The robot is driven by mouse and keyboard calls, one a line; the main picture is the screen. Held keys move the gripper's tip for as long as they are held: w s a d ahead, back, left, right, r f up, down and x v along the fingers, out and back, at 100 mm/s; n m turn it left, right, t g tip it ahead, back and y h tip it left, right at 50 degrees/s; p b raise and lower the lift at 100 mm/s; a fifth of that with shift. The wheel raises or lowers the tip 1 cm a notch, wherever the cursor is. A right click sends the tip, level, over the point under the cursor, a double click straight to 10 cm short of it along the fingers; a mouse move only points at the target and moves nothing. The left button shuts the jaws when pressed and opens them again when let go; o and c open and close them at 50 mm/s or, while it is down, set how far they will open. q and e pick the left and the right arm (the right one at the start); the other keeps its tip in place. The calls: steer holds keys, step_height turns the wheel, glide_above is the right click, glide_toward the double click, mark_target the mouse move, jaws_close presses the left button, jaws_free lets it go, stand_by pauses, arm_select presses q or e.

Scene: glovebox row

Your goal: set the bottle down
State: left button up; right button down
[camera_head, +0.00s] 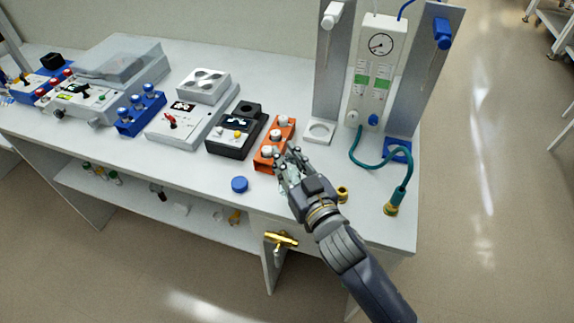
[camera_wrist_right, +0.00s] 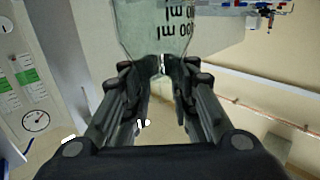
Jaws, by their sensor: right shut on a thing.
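My right gripper (camera_head: 284,168) is over the front part of the white bench, just in front of the orange rack. Its fingers are shut on a clear glass bottle (camera_wrist_right: 158,28). In the right wrist view the bottle is between the fingertips, with dark volume print that reads upside down. In the head view the fingers hide most of the bottle, and I cannot tell whether its base touches the bench. A blue screw cap (camera_head: 239,185) lies on the bench left of the gripper. My left gripper is not in view.
The orange rack (camera_head: 264,151) with white-capped vials is close behind the gripper. A black device (camera_head: 229,147) stands left of it. A teal hose (camera_head: 378,165) and a gauge panel (camera_head: 371,75) are at right. Bare bench (camera_head: 200,168) lies left of the blue cap.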

mark_target(293, 178)
step_height(293, 178, down, 3)
steer(key=shift+f, duration=0.2)
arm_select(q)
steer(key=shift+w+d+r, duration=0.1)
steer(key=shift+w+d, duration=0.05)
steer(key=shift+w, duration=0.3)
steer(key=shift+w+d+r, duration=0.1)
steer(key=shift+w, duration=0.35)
arm_select(e)
steer(key=shift+f, duration=0.15)
steer(key=c, duration=1.2)
jaws_free()
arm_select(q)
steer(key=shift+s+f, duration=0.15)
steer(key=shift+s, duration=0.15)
arm_select(e)
steer(key=shift+s, duration=0.1)
